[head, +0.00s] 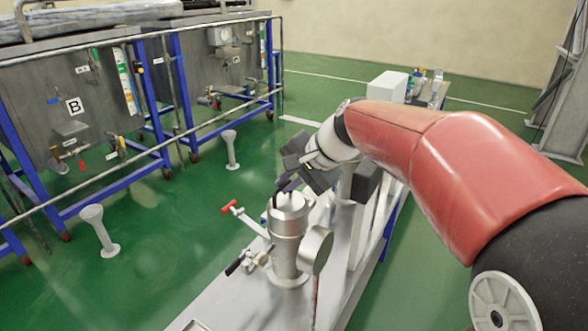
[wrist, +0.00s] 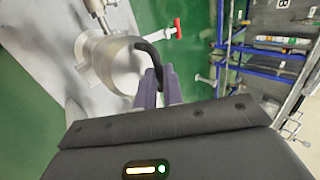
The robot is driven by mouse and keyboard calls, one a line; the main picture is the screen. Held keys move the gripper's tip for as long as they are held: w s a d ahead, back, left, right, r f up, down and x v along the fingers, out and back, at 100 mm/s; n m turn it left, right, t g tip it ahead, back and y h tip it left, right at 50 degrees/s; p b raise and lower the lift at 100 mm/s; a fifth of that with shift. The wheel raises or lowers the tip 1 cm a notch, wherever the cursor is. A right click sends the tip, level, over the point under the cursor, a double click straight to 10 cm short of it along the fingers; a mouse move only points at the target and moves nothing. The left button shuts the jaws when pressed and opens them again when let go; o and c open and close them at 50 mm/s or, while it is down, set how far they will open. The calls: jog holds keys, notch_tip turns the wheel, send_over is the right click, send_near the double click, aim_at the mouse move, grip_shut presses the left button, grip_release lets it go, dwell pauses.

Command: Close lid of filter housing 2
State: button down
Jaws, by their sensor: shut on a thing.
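A steel cylindrical filter housing (head: 289,240) stands upright on the light bench; no number on it is readable. My gripper (head: 281,187) is at the housing's top and partly hides it. In the wrist view my gripper (wrist: 158,75) is shut on a dark curved handle (wrist: 151,54). The handle is beside the round steel body (wrist: 118,62). I cannot tell the lid's exact angle, since my gripper covers that area. A round disc (head: 316,250) faces out on the housing's right side.
A red-handled valve (head: 229,207) sticks out left of the housing, and a black-handled valve (head: 236,266) is lower left. The bench (head: 222,300) is narrow. A white box (head: 387,86) and small bottles are at its far end. Blue-framed tanks stand left across green floor.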

aim_at(296, 204)
jog(key=shift+w+a+r+h, duration=0.1)
jog(key=shift+w+a+h, duration=0.15)
jog(key=shift+a, duration=0.15)
jog(key=shift+w+a+r+h, duration=0.1)
jog(key=shift+w+a+h, duration=0.15)
jog(key=shift+a, duration=0.15)
jog(key=c, duration=1.5)
grip_release()
jog(key=shift+w+a+f, duration=0.1)
jog(key=shift+a+f, duration=0.05)
jog(key=shift+a, duration=0.15)
jog(key=shift+c, duration=0.2)
jog(key=shift+g, duration=0.3)
jog(key=shift+d, duration=0.2)
jog(key=v, duration=0.7)
jog(key=shift+s+d, duration=0.2)
jog(key=shift+d, duration=0.05)
